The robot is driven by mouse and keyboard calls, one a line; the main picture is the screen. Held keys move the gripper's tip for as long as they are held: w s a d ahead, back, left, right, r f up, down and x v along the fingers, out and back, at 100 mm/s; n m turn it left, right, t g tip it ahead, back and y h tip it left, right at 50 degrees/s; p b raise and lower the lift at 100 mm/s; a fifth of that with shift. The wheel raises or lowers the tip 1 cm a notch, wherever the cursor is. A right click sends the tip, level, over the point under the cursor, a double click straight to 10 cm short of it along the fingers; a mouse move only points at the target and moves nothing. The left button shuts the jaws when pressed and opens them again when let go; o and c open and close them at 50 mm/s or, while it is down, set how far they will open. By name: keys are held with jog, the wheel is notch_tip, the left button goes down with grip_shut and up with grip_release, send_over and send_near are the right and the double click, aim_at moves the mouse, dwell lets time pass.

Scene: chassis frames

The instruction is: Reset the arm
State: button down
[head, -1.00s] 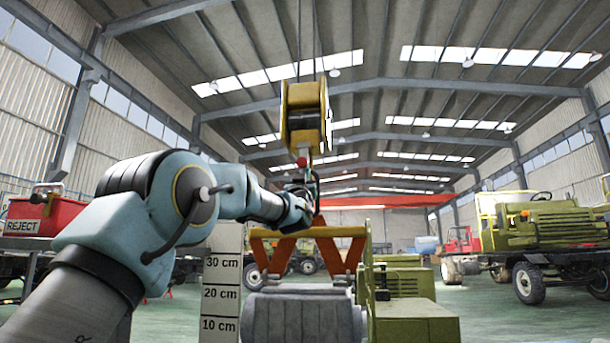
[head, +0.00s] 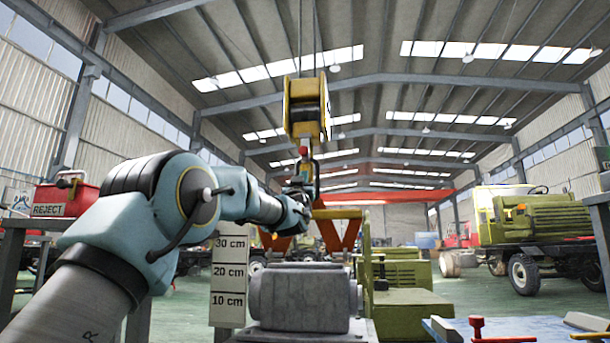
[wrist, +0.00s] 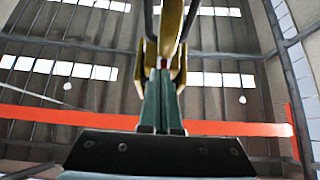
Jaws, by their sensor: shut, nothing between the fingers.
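My arm reaches from the lower left to the centre of the head view, bent at the elbow. My gripper (head: 303,190) is small there, in front of the orange lifting frame and below the yellow hoist block (head: 306,108); its fingers are hard to make out. In the wrist view my gripper (wrist: 163,85) shows two green fingers lying together, shut and empty. They point up toward the yellow hoist hook (wrist: 165,45), which shows behind and around the fingertips. I cannot tell whether they touch it.
A grey ribbed motor-like body (head: 303,298) stands below the lifting frame (head: 342,232). A height scale (head: 228,285) stands beside it. A red REJECT box (head: 64,197) is on a stand at left. A blue-topped bench (head: 530,330) with a red tool (head: 478,325) is at lower right. Green trucks (head: 545,228) stand behind.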

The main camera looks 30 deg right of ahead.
jog(key=shift+s+a+f, duration=0.2)
jog(key=shift+s+f, duration=0.05)
dwell(0.3)
